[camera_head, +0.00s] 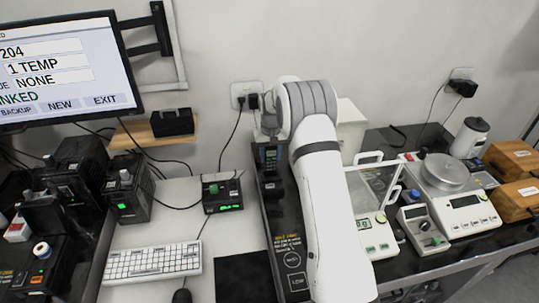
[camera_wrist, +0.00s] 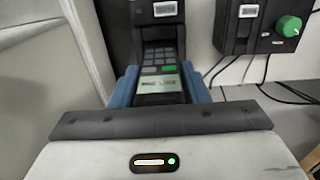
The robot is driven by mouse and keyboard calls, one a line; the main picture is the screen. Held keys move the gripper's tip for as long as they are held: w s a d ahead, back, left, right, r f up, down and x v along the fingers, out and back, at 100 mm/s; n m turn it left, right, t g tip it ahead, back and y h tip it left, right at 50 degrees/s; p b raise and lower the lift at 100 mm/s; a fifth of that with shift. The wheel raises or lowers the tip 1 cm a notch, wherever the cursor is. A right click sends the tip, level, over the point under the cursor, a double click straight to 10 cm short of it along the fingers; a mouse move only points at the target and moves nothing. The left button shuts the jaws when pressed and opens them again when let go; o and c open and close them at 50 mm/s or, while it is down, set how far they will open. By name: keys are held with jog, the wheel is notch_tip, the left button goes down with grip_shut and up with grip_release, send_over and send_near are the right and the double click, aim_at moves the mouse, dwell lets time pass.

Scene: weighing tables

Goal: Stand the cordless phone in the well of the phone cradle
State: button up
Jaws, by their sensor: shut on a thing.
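My gripper (camera_wrist: 160,92) has blue fingers on both sides of a dark handset with a keypad, a green key and a pale label, which I take as the cordless phone (camera_wrist: 160,60). The fingers are shut on it. In the head view a dark device with a small screen, probably the phone (camera_head: 270,159), shows just left of my white arm. My fingers are hidden there. A small black holder (camera_head: 172,123), which looks like the phone cradle, sits on a wooden shelf at the wall, left of my gripper. Its well cannot be made out clearly.
A black box with a green display (camera_head: 222,196) stands left of my arm, with cables behind it. A monitor (camera_head: 65,70) hangs at upper left above dark devices. A keyboard (camera_head: 152,261) lies in front. Scales (camera_head: 455,195) and wooden boxes (camera_head: 510,157) stand at right.

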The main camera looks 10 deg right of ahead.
jog(key=shift+f+b, duration=0.45)
jog(key=shift+f, duration=0.25)
jog(key=o, duration=1.7)
jog(key=shift+o, duration=0.2)
jog(key=shift+r, duration=0.1)
jog(key=shift+r+p, duration=1.85)
jog(key=shift+r, duration=1.8)
